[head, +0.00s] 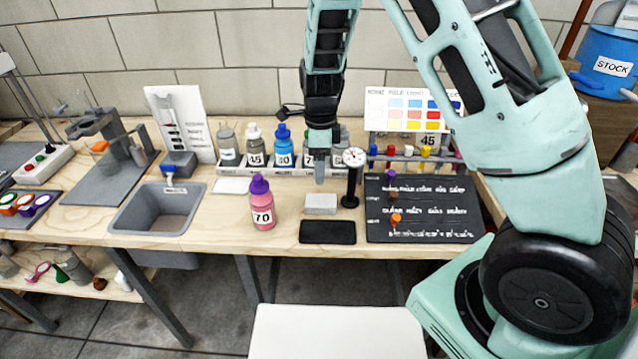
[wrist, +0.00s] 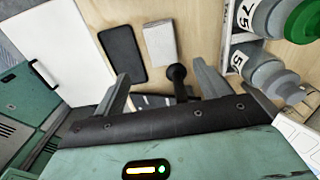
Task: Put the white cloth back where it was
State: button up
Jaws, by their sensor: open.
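A small pale rectangular piece (head: 320,204), which could be the folded white cloth, lies on the table behind a black pad (head: 328,232). In the wrist view the pale piece (wrist: 161,43) lies beside the black pad (wrist: 122,52). A flat white sheet (head: 232,185) lies in front of the bottle row; I cannot tell which of the two is the cloth. My gripper (head: 320,178) points down, above and slightly behind the pale piece. In the wrist view my gripper (wrist: 160,72) is open, with nothing between its fingers.
A black dial gauge on a stand (head: 351,180) is close right of my gripper. A pink bottle marked 70 (head: 262,205) stands to the left. Behind is a bottle rack (head: 270,170). A grey basin (head: 158,207) is at left, a black board (head: 420,210) at right.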

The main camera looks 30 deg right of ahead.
jog(key=s+a+r+n+y, duration=0.1)
jog(key=s+a+r+n, duration=0.3)
jog(key=s+a+n, duration=0.35)
jog(key=s+a+r+n+y, duration=0.1)
jog(key=s+a+r+n, duration=0.45)
jog(key=a+n, duration=0.35)
jog(key=s+a+r+n, duration=0.1)
jog(key=s+n, duration=0.7)
jog(key=s+a+r+n+h, duration=0.1)
jog(key=s+a+r+n, duration=0.1)
jog(key=s+n, duration=0.6)
jog(key=shift+s+a, duration=0.2)
jog(key=shift+s, duration=0.1)
jog(key=shift+f, duration=0.1)
